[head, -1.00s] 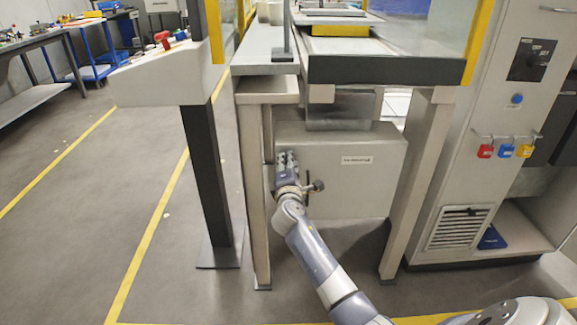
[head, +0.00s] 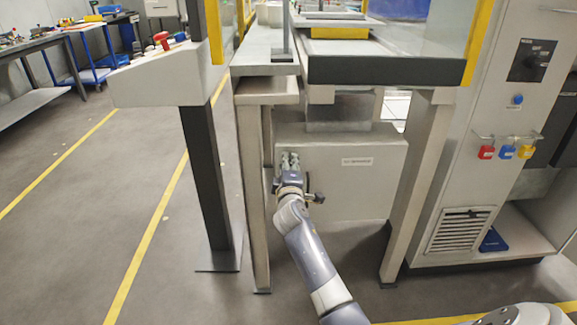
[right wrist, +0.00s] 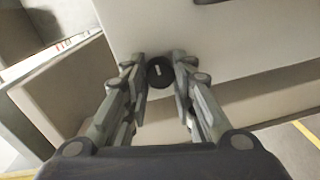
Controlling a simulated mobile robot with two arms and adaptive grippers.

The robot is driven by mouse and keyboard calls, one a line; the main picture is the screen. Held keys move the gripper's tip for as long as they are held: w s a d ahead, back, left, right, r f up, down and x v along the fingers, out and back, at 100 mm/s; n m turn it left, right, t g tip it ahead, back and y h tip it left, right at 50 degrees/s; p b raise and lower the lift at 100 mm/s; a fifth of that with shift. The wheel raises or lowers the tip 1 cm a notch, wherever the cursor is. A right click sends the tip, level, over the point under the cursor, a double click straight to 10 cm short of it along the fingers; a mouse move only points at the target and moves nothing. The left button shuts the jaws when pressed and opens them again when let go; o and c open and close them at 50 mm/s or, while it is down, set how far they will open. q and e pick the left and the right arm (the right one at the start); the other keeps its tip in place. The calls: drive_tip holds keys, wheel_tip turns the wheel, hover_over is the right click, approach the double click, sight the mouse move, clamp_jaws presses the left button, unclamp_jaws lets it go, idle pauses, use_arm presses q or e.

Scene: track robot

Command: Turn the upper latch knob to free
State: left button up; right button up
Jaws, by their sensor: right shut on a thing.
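A grey enclosure (head: 345,195) with a small white label hangs under the machine bench in the head view. My right gripper (head: 290,158) reaches to the left part of its front face. In the right wrist view the upper latch knob (right wrist: 160,72) is a round black knob with a short pale mark on it, on the pale face. The two fingers of my right gripper (right wrist: 160,80) stand on either side of the knob and are shut on it. In the head view the fingers hide the knob. My left gripper is not in view.
Bench legs (head: 252,190) and (head: 417,190) flank the enclosure. A control console (head: 165,80) stands on a dark post at the left. An electrical cabinet (head: 490,150) with coloured padlocks is at the right. The floor at the left is open.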

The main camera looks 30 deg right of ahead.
drive_tip(key=o, duration=1.1)
drive_tip(key=v, duration=1.2)
drive_tip(key=shift+a, duration=0.1)
